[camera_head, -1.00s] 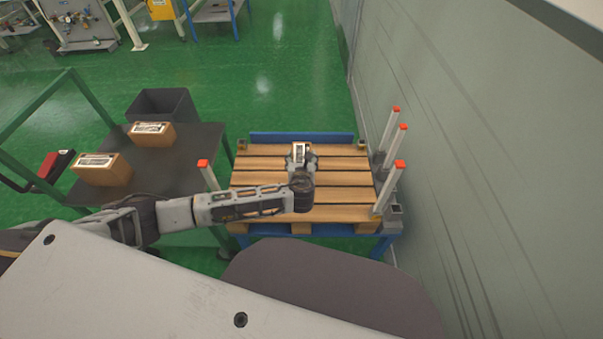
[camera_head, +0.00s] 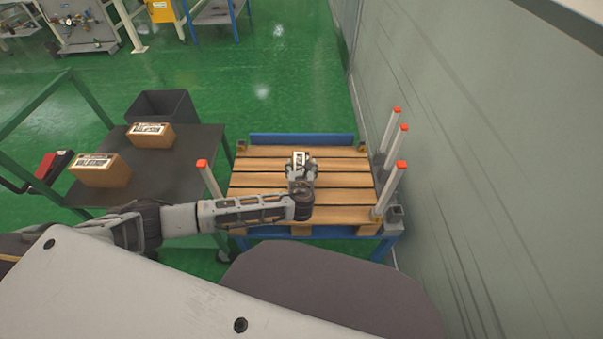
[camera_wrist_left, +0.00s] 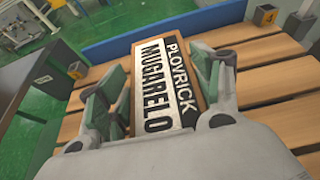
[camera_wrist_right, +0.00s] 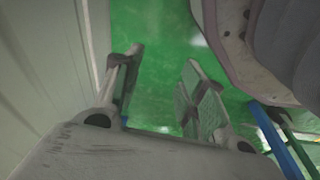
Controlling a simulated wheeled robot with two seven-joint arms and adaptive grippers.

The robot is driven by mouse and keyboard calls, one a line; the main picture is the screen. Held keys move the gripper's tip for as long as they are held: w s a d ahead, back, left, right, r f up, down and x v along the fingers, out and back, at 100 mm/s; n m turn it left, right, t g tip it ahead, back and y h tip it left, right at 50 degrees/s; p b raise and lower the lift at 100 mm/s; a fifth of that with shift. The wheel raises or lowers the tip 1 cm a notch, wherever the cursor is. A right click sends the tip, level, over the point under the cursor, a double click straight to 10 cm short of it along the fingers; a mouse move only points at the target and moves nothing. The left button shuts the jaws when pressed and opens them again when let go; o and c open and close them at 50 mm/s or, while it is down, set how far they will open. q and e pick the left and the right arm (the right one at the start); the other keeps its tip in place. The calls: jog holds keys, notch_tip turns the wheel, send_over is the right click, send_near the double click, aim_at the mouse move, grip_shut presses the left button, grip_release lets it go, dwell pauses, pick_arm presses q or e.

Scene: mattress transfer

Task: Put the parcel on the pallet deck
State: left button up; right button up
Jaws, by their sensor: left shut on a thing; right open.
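The parcel (camera_head: 299,158) is a small brown box with a black-and-white label. In the left wrist view the parcel (camera_wrist_left: 165,85) shows its lettered label face between the two fingers. My left gripper (camera_head: 301,172) is shut on it, over the middle of the wooden pallet deck (camera_head: 340,183). The deck's slats also show around the parcel in the left wrist view (camera_wrist_left: 265,80). Whether the parcel touches the slats is hidden. My right gripper (camera_wrist_right: 160,85) is open and empty over green floor in the right wrist view; it is not visible in the head view.
Two more labelled boxes (camera_head: 100,172) (camera_head: 152,136) stand on a dark cart (camera_head: 180,178) at the left, near a grey bin (camera_head: 163,105). Red-tipped posts (camera_head: 392,188) (camera_head: 208,178) rise at the pallet's sides. A blue rail (camera_head: 302,140) runs along its back. A wall (camera_head: 470,150) stands close on the right.

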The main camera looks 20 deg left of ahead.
pick_arm(q)
jog(key=shift+f, duration=0.5)
jog(key=shift+f+b, duration=0.35)
jog(key=shift+f, duration=0.6)
pick_arm(e)
jog(key=shift+w+a+r, duration=0.15)
jog(key=shift+r, duration=0.35)
jog(key=shift+w+a+r, duration=0.1)
jog(key=shift+a+r, duration=0.1)
jog(key=shift+r, duration=0.35)
jog(key=shift+w+a+r, duration=0.15)
jog(key=shift+r, duration=0.35)
pick_arm(q)
jog(key=o, duration=1.8)
jog(key=shift+f, duration=0.1)
